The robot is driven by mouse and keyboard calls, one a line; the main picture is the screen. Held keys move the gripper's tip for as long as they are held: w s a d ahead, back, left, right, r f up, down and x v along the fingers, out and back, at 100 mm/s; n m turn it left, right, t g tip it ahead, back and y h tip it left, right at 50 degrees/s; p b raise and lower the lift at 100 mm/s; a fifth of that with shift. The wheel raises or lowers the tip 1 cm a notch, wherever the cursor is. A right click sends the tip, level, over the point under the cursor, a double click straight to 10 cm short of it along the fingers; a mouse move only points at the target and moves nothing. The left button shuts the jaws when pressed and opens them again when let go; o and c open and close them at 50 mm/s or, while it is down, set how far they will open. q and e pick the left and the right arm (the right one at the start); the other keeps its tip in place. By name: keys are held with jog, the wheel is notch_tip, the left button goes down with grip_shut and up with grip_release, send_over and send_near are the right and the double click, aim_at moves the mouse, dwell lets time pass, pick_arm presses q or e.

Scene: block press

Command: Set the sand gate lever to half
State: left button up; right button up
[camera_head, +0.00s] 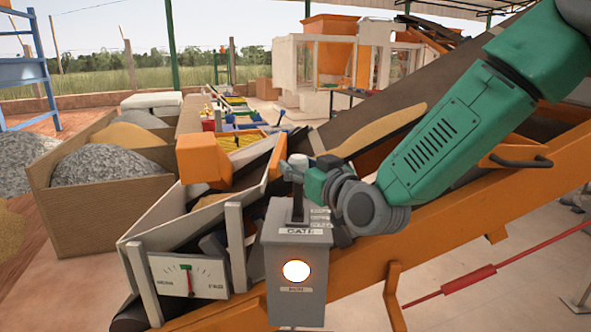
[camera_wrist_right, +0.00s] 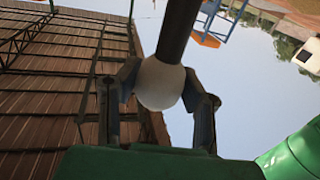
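The grey gate box (camera_head: 280,262) stands at the front of the conveyor, with a "GATE" label and a glowing round light (camera_head: 296,270). Its lever (camera_head: 298,207) has a dark shaft that rises nearly upright from the top. Small position labels (camera_head: 320,217) sit right of the shaft; their words are too small to read. My right gripper (camera_head: 299,172) is at the top of the lever. In the right wrist view, the fingers of my right gripper (camera_wrist_right: 160,88) close on both sides of the white ball knob (camera_wrist_right: 160,82). My left gripper is not in view.
A white gauge panel (camera_head: 212,280) left of the box has its needle near the middle. An orange conveyor frame (camera_head: 440,205) runs up to the right behind my arm. Wooden bins (camera_head: 90,215) of gravel and sand stand at the left. Floor at the lower right is mostly clear.

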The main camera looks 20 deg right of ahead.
jog(key=shift+o, duration=1.4)
jog(key=shift+s+d, duration=0.1)
jog(key=shift+d, duration=0.05)
jog(key=shift+s+d, duration=0.1)
jog(key=shift+s, duration=0.05)
jog(key=v, duration=1.1)
jog(key=shift+s, duration=0.3)
jog(key=shift+d, duration=0.1)
jog(key=shift+f, duration=0.1)
